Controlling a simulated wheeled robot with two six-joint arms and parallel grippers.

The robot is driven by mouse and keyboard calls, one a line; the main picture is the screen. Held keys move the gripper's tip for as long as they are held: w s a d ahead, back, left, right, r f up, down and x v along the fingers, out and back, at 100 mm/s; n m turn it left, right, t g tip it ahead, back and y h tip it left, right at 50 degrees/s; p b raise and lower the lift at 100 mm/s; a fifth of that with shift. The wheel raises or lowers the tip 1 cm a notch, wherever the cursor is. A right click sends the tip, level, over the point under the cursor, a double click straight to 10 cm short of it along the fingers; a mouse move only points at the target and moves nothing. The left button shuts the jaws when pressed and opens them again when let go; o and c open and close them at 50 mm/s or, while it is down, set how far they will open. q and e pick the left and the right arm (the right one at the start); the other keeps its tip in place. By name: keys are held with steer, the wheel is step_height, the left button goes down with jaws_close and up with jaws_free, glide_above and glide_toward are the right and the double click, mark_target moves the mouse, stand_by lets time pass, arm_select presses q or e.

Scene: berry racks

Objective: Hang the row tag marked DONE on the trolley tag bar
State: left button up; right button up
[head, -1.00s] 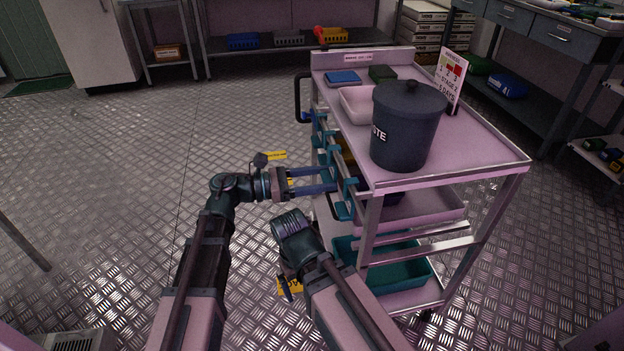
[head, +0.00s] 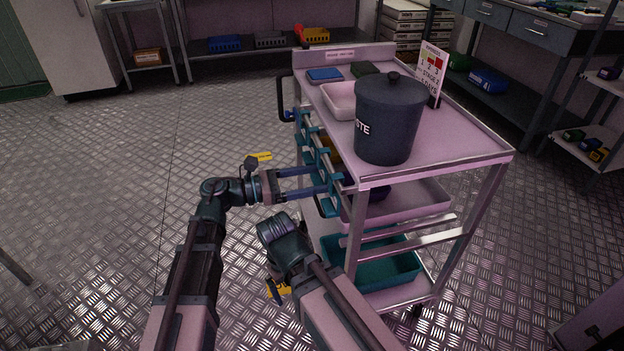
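The trolley (head: 505,157) stands right of centre in the head view. A tag bar with teal brackets (head: 311,144) runs along its left side. My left gripper (head: 325,182) points right, its fingers apart, with the tips at this side; I cannot tell if they touch it. No tag shows clearly between them. One small yellow tag-like piece (head: 259,156) shows beside my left wrist. Another yellow piece (head: 277,290) is partly hidden by my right wrist. Their writing is unreadable, and I cannot tell whether they hang or lie. My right gripper's fingers are hidden behind its wrist.
A dark waste bin (head: 388,118), a pale tray (head: 339,99) and a stage sign (head: 432,74) stand on the trolley top. A teal crate (head: 385,268) sits on its lowest shelf. A black handle (head: 285,99) projects left. Floor to the left is clear.

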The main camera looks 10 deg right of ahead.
arm_select(q)
steer(key=shift+o, duration=1)
steer(key=shift+a, duration=0.1)
steer(key=a, duration=1.3)
steer(key=shift+s+a, duration=0.2)
steer(key=shift+a, duration=0.1)
steer(key=d, duration=1.3)
steer(key=shift+w+d, duration=0.2)
steer(key=shift+d, duration=0.2)
